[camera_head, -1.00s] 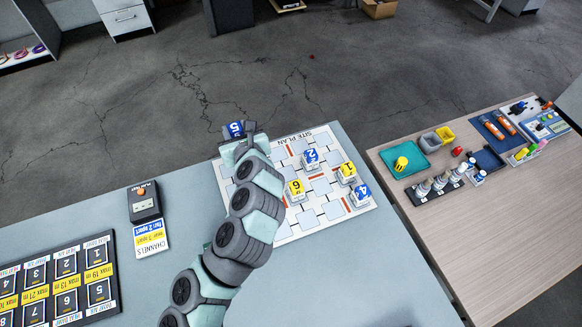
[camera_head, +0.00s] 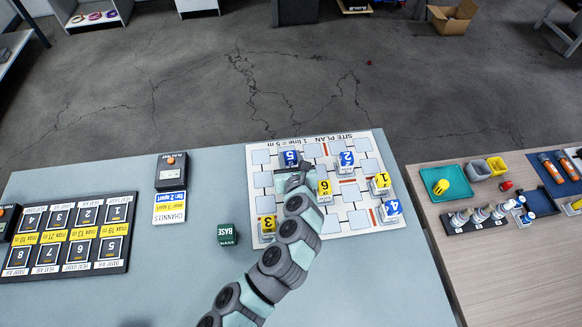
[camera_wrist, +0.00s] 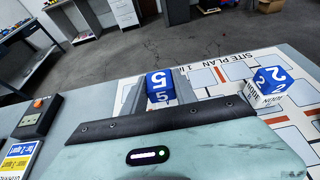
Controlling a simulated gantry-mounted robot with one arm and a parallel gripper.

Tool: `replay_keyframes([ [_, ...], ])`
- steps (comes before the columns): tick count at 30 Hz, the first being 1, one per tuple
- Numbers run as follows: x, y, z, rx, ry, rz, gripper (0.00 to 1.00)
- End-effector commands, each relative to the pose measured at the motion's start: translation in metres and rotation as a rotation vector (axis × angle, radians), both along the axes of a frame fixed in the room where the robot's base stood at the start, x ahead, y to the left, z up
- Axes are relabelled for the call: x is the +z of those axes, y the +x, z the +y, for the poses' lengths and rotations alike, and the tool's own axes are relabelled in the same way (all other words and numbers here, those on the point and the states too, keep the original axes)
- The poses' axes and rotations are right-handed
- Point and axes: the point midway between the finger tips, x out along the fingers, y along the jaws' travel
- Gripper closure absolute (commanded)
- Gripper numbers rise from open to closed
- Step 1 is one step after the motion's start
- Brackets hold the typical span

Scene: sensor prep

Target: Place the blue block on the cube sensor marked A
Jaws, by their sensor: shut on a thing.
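My gripper (camera_head: 292,168) is shut on a blue-topped cube marked 5 (camera_head: 290,156). It holds the cube at the far left part of the site plan board (camera_head: 262,210); whether the cube touches the board I cannot tell. In the wrist view the cube (camera_wrist: 160,80) sits between the two fingers (camera_wrist: 159,98), its lower part white. Other blue-topped cubes are marked 2 (camera_head: 346,159) and 4 (camera_head: 391,209). Yellow-topped cubes are marked 1 (camera_head: 381,183), 6 (camera_head: 325,189) and 3 (camera_head: 267,227). I see no cube marked A.
A dark green BASE block (camera_head: 228,235) stands left of the board. A black device with an orange button (camera_head: 171,172) and a CHANNELS card (camera_head: 170,207) are farther left, beside a numbered black panel (camera_head: 70,237). A wooden table (camera_head: 475,260) with tools is at right.

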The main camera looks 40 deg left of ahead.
Motion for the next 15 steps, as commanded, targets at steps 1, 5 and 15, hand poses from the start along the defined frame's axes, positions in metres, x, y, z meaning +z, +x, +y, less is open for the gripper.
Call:
replay_keyframes([
  [1,-0.003,0.000,0.000,0.000,0.000,0.000,1.00],
  [5,-0.021,0.000,-0.001,-0.001,-0.001,0.000,1.00],
  [15,-0.040,0.001,-0.001,-0.003,0.002,0.000,1.00],
])
